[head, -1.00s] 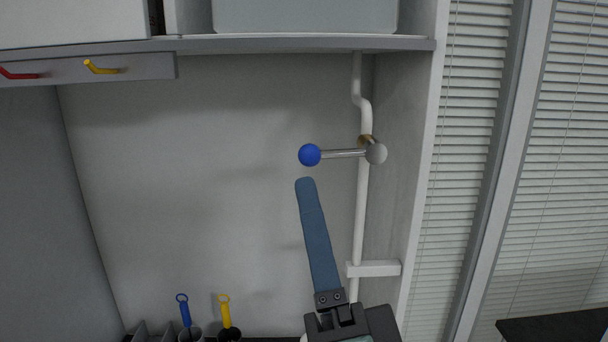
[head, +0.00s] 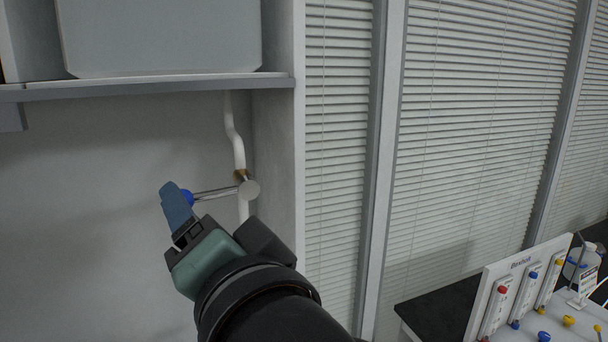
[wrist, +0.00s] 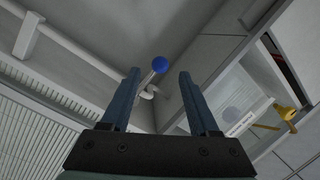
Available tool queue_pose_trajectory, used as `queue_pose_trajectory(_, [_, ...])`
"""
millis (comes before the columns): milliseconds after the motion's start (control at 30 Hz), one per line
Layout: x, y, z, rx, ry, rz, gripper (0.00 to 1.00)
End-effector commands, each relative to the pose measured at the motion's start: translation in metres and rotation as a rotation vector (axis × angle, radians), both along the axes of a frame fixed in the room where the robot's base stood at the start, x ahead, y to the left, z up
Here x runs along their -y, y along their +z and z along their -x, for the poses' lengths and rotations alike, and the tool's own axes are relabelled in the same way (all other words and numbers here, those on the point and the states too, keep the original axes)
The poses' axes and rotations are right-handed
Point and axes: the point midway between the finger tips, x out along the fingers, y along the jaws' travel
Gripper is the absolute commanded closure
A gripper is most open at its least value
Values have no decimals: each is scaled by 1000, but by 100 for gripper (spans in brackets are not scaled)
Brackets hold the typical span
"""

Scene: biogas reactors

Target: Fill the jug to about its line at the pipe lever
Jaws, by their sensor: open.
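The pipe lever is a metal rod (head: 217,192) with a blue ball knob (head: 187,196), sticking out to the left from a white vertical pipe (head: 236,150). My gripper (head: 175,203) is at the knob, and a blue finger partly hides it in the head view. In the wrist view, my gripper (wrist: 159,76) is open and empty, and the blue knob (wrist: 159,65) shows between the fingertips. Contact with the knob cannot be told. I cannot make out the jug for sure in either view.
A shelf (head: 150,86) with a large grey box (head: 160,35) is above the lever. A side panel (head: 275,150) stands right of the pipe. At lower right, a white rack (head: 520,285) and a whitish container (head: 582,262) stand on a bench.

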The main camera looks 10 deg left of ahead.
Motion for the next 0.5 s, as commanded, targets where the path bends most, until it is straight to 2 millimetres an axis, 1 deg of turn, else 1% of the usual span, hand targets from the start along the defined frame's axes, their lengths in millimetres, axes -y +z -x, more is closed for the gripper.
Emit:
queue_pose_trajectory(33, [-10, 2, -8, -5, 5, 2, 38])
queue_pose_trajectory(200, [-35, 2, -32, -5, 4, 1, 38])
queue_pose_trajectory(333, [-49, 2, -47, -3, 4, 1, 38])
queue_pose_trajectory(500, [-59, 1, -58, 0, 2, 2, 38])
